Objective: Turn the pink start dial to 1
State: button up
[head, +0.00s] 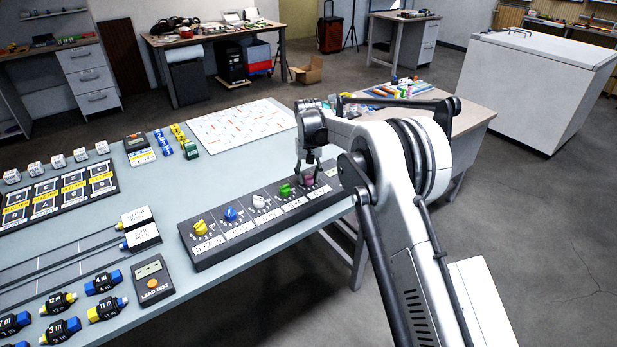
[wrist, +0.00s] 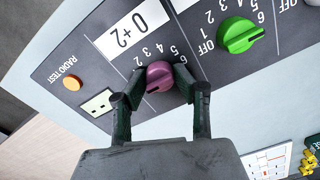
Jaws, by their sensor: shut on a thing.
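The pink start dial (head: 309,180) is the rightmost knob on a long dark panel (head: 240,252) on the table. In the wrist view the dial (wrist: 160,75) is a purple-pink round knob with a raised grip bar. My gripper (wrist: 159,93) has one dark finger on each side of it and is shut on it. In the head view my gripper (head: 308,172) reaches down onto the dial from above. Some numbers around the dial show, among them 3, 4, 5 and 6. The fingers hide part of the scale, and I cannot tell which number the dial points to.
A green dial (wrist: 238,36) sits close beside the pink one. White, blue (head: 231,214) and yellow (head: 200,228) dials continue along the panel. An orange button (wrist: 72,82) and a small display (wrist: 98,103) are near my fingers. A white printed sheet (head: 240,125) lies behind the panel.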

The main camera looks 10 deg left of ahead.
jog(key=shift+m, duration=0.3)
jog(key=shift+m+b, duration=0.75)
jog(key=shift+m, duration=0.15)
jog(key=shift+m+b, duration=0.6)
jog(key=shift+m, duration=0.9)
jog(key=o, duration=1.1)
jog(key=shift+r, duration=0.15)
notch_tip(320, 180, up, 12)
jog(key=shift+f, duration=0.1)
